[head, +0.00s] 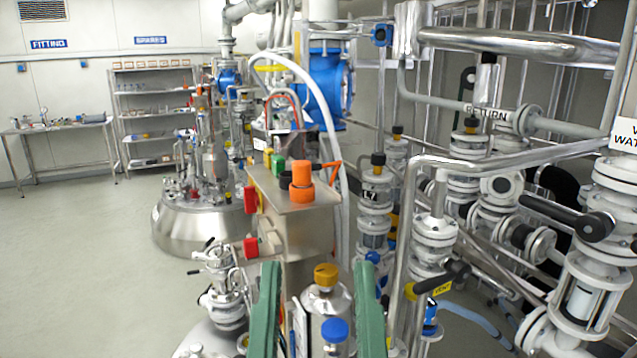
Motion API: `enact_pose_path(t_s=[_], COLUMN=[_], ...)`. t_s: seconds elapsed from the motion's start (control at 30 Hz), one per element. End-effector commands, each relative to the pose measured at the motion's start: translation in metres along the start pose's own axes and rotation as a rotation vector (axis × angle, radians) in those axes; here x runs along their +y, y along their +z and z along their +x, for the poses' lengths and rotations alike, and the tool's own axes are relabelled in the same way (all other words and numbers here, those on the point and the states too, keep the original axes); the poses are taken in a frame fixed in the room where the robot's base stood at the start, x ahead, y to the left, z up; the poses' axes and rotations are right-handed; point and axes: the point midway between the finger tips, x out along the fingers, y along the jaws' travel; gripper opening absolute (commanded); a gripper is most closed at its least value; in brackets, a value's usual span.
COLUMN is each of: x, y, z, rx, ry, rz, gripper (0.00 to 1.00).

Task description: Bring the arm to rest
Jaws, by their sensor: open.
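My gripper (319,268) shows at the bottom centre of the head view as two green fingers, spread wide apart and pointing up and forward in the picture. Between the fingers in the picture is a steel cylinder (312,303) with an orange-brown cap (326,275) and a blue knob (335,330). I cannot tell whether it lies between the fingers in depth or whether they touch it. The fingers do not close on it. The rest of my arm is below the picture's edge.
A steel cabinet (306,225) with an orange knob (301,173) stands just beyond the fingers. Valves and pipes (435,240) crowd the right side. A steel vessel (185,222) stands behind left. Open floor (80,260) lies left, with a bench (58,128) and shelves (152,88) behind.

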Motion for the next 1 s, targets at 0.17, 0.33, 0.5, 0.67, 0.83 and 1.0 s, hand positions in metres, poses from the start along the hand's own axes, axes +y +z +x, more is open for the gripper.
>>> enact_pose_path(t_s=[0.17,0.33,0.5,0.67,0.83,1.0], x=[-0.001,-0.003,-0.004,-0.005,-0.005,-0.005], y=[-0.102,-0.175,-0.239,-0.269,-0.272,-0.270], z=[0.072,0.124,0.168,0.189,0.192,0.190], rx=[-0.002,-0.004,-0.006,-0.007,-0.007,-0.007], ry=[-0.003,-0.007,-0.010,-0.013,-0.013,-0.013], rz=[0.005,0.010,0.015,0.017,0.018,0.018], gripper=[0.42,0.42,0.42,0.42,0.42,0.42])
